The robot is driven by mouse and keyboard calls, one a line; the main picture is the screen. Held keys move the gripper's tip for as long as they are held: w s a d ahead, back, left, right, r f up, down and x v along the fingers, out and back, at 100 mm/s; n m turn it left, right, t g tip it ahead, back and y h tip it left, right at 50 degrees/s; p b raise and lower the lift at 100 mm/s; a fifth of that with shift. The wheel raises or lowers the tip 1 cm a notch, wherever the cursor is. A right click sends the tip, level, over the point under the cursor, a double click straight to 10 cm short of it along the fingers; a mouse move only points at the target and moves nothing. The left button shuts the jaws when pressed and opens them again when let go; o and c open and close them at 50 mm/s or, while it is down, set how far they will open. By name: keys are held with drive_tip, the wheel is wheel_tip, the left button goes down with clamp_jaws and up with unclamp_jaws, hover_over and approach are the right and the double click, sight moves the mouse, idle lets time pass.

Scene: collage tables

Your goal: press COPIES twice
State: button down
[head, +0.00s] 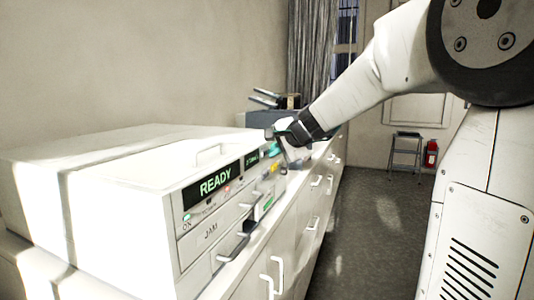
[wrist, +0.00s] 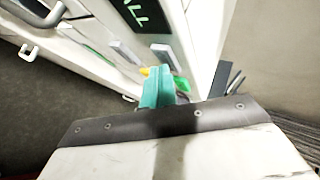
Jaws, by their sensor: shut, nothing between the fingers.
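The white copier (head: 130,190) stands on the counter with its front panel facing right. Its large display (head: 213,182) reads READY in green, and a smaller display (head: 251,160) beside it is too small to read. No COPIES label is readable. In the wrist view, a dark display (wrist: 147,14) shows part of a green word, with grey buttons (wrist: 125,50) (wrist: 164,54) below it. My gripper (wrist: 160,82) is shut and empty, its teal fingers pointing at the panel's button area. Whether the fingertips touch a button cannot be told; they hide part of the panel.
The panel also has a JAM door (head: 211,231) and dark handles (head: 234,248). White drawers with handles (head: 277,272) line the counter's front. A dark grey device (head: 262,118) stands behind the copier. The floor (head: 370,235) to the right is clear, with a step stool (head: 405,152) far back.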

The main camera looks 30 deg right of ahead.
drive_tip(key=shift+w+a, duration=0.1)
drive_tip(key=shift+a, duration=0.05)
idle(0.4)
drive_tip(key=shift+s+d, duration=0.55)
drive_tip(key=shift+s, duration=0.15)
drive_tip(key=s+d, duration=0.1)
drive_tip(key=s, duration=0.1)
drive_tip(key=s+d, duration=0.2)
idle(0.3)
idle(0.7)
